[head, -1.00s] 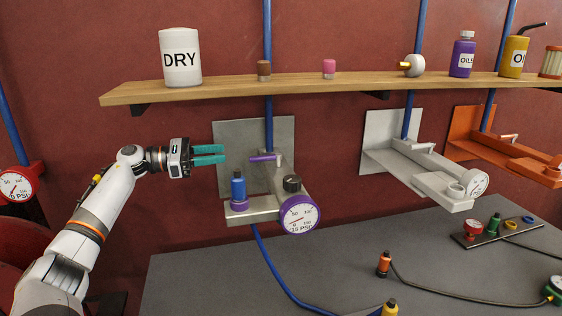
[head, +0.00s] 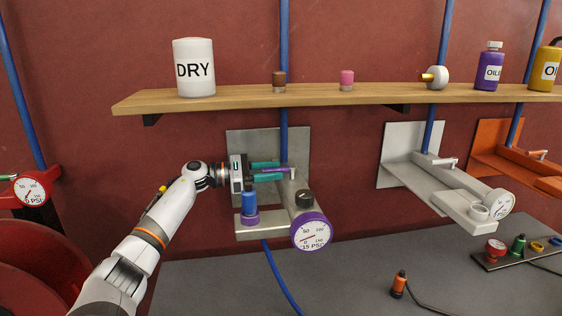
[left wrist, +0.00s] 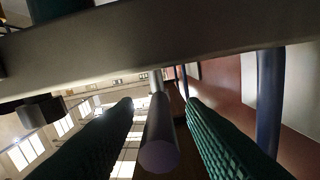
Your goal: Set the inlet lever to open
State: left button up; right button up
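The inlet lever, a purple-handled rod (head: 274,170), is on the grey and purple regulator unit (head: 272,225) on the wall panel. It points left, roughly level. My left gripper (head: 281,169) has its teal fingers around the lever, one above and one below it in the head view. In the left wrist view the lever's rounded end (left wrist: 160,150) lies between the two fingers, with gaps visible on both sides, so the gripper is open. The fingers partly hide the lever in the head view. My right gripper is not in view.
A wooden shelf (head: 350,95) with containers runs above. A white unit (head: 440,180) is to the right. The dark table (head: 350,275) lies below.

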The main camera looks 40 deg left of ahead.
pick_arm(q)
jog(key=shift+p+x, duration=0.45)
jog(key=shift+x, duration=0.95)
jog(key=shift+c, duration=0.4)
grip_shut()
